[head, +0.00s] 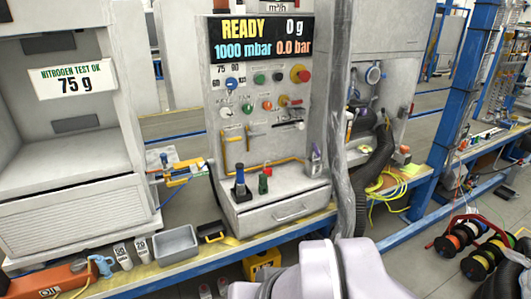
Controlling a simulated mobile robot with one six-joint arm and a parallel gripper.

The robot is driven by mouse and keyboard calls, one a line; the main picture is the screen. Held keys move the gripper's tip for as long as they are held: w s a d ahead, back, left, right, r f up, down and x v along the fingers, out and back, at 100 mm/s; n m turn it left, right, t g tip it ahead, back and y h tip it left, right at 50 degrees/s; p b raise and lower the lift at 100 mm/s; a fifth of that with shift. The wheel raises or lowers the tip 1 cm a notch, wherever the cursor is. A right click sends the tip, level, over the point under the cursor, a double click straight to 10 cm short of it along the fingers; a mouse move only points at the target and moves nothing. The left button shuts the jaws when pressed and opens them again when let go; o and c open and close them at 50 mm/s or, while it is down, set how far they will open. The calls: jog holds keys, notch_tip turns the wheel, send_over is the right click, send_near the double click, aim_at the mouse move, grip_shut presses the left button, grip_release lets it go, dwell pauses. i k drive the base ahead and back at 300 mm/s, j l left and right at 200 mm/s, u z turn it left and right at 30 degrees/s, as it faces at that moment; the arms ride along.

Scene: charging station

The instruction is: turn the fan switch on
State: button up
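The grey control panel (262,150) stands in the middle of the head view, facing me. It carries a blue knob (232,84), a dark green button (259,79), a black button (278,77) and a large red button on a yellow base (300,74). Below are a white dial (226,111), a green knob (248,108), an orange-red knob (267,105) and a red-and-yellow lever (290,101). Labels are too small to read, so I cannot tell which is the fan switch. My gripper is not in view; pale links of my arm show at bottom centre.
A display (261,39) reads READY. A grey vertical hose (340,120) hangs right of the panel. A dark-blue-capped bottle (240,182) and a green-and-red item (264,180) stand on the ledge. A grey bin (176,244) sits at lower left. Cable reels (478,250) are lower right.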

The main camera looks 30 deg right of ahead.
aim_at(247, 108)
jog(key=i+z, duration=0.3)
jog(key=i, duration=0.15)
jog(key=i+z, duration=0.3)
jog(key=i, duration=0.15)
jog(key=j, duration=0.05)
